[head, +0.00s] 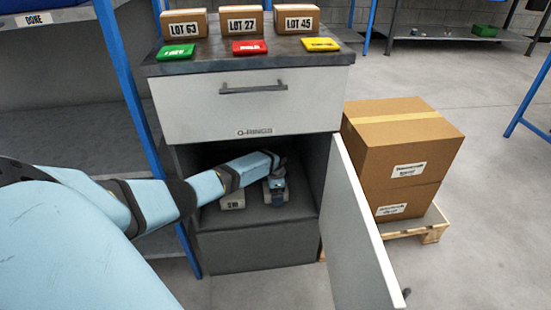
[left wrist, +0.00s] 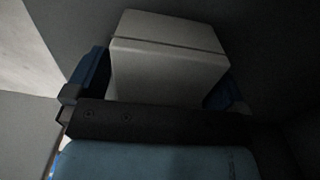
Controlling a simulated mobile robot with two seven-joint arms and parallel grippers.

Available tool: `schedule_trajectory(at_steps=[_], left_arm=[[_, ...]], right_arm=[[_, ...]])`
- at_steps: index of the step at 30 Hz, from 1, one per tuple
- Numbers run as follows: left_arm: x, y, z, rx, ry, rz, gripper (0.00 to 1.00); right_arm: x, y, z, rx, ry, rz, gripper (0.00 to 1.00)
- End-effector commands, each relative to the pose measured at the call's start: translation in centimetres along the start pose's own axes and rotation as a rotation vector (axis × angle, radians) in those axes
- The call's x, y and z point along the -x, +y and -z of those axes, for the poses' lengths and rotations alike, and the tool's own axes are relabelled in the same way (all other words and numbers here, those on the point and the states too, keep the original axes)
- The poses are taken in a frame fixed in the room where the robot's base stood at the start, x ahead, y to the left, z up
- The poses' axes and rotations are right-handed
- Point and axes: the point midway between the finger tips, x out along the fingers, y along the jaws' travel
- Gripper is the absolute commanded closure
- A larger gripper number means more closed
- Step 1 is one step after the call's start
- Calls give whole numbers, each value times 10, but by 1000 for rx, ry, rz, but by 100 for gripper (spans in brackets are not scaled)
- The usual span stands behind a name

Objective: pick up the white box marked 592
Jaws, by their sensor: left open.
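My left arm reaches into the open lower compartment of the cabinet. My left gripper (head: 276,186) is inside, pointing down, with its jaws open. In the left wrist view a pale box (left wrist: 165,65) sits between the blue fingers of the gripper (left wrist: 158,85). One finger is at each side of it; I cannot tell whether they touch it. No marking shows on that box there. In the head view a white box with a label (head: 232,201) stands on the compartment floor, left of the gripper, partly under my arm. Its label is too small to read surely. My right gripper is not in view.
The cabinet door (head: 362,225) stands open at the right. Above is a closed drawer (head: 240,108) marked O-RINGS. Cartons (head: 243,20) and colored cases (head: 249,47) are on the cabinet top. Large brown boxes (head: 395,150) stand on a pallet (head: 430,226) to the right.

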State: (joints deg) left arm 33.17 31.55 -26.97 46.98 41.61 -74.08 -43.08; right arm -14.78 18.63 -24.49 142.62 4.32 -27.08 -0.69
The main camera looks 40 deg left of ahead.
Motion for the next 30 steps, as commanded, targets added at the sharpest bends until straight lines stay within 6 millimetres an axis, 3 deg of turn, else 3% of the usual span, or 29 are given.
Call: schedule_trajectory(at_steps=[6,14,23,30], left_arm=[[0,0,0,0,1,1,0],[0,0,0,0,1,1,57],[3,0,0,0,1,1,59],[25,-1,1,0,2,2,59]], right_arm=[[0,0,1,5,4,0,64],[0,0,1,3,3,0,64],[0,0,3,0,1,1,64],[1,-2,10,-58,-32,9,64]])
